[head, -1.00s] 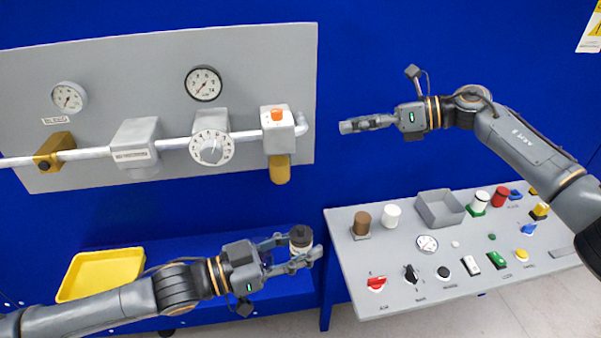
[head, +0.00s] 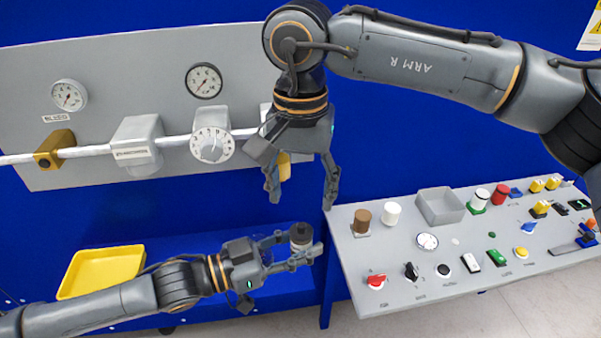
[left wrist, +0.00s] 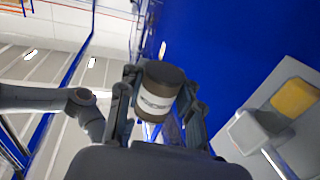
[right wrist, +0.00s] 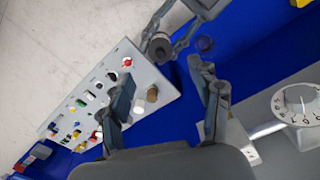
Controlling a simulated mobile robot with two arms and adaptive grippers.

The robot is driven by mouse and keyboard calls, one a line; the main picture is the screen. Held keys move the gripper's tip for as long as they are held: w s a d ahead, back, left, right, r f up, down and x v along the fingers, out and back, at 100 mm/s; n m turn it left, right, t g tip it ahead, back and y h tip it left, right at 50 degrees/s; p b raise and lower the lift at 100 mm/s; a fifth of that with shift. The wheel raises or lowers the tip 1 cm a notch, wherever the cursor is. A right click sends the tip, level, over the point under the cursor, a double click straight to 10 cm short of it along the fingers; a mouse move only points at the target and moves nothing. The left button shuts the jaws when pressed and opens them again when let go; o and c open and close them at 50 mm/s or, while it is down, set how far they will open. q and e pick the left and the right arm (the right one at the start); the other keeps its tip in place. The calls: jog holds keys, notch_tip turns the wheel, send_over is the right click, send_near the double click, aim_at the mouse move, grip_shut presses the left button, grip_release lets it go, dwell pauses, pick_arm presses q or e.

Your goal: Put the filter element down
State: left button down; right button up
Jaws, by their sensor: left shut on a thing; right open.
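The filter element, a short cylinder with a dark top and a pale labelled band (head: 301,236), is held upright between the fingers of my left gripper (head: 300,250). The left wrist view shows it closely (left wrist: 157,92), with a finger on each side. My left gripper is shut on it over the blue bench. My right gripper (head: 301,197) is open and empty, fingers pointing down, above the filter element in the head view. In the right wrist view the dark top (right wrist: 160,46) lies beyond the open fingers.
A grey console (head: 385,273) at the right carries a brown cylinder (head: 362,219), a white cylinder (head: 392,212), an open grey tray (head: 441,218), knobs and buttons. A yellow tray (head: 98,275) is at the left. The gauge panel (head: 90,120) with its pipe stands behind.

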aim_at(301, 226)
notch_tip(301, 226, down, 9)
jog(key=shift+r, duration=0.1)
jog(key=shift+c, duration=0.4)
jog(key=c, duration=1.1)
pick_arm(q)
jog(key=c, duration=0.8)
grip_release()
pick_arm(e)
jog(key=shift+c, duration=0.2)
pick_arm(q)
jog(key=shift+a, duration=0.1)
